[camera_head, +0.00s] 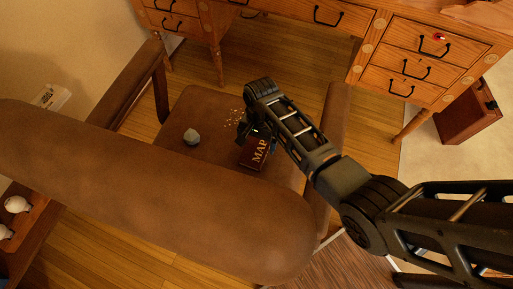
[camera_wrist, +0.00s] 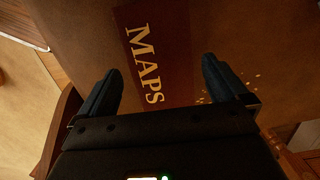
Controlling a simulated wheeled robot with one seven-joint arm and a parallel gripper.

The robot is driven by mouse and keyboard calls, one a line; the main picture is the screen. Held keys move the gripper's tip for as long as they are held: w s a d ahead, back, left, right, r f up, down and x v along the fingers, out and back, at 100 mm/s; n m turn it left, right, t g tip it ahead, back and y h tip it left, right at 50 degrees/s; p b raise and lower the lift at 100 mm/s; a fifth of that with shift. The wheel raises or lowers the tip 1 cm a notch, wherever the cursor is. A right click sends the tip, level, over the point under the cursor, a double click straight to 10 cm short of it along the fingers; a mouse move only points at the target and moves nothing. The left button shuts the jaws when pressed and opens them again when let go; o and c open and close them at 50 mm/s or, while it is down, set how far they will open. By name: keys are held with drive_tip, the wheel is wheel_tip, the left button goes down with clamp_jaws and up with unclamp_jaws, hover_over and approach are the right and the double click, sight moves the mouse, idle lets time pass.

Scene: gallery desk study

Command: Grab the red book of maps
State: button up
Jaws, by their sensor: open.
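The dark red book (camera_head: 258,151) with gold letters "MAP" visible lies on the brown seat of a chair (camera_head: 205,106). In the wrist view the book (camera_wrist: 171,45) shows the word "MAPS" and lies ahead of my gripper. My gripper (camera_wrist: 160,80) is open and empty, one finger to each side of the book's lower part in that view. In the head view my arm comes from the right and covers part of the book and most of the gripper (camera_head: 250,133). I cannot tell how high the fingers are above the seat.
The chair's backrest (camera_head: 150,190) and armrests surround the seat. A wooden desk (camera_head: 310,12) with drawers stands beyond. A brown case (camera_head: 466,112) stands at right.

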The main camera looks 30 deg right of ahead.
drive_tip(key=shift+a+f, duration=0.1)
drive_tip(key=shift+f, duration=0.75)
drive_tip(key=c, duration=1.1)
drive_tip(key=shift+o, duration=0.2)
drive_tip(key=shift+r, duration=0.1)
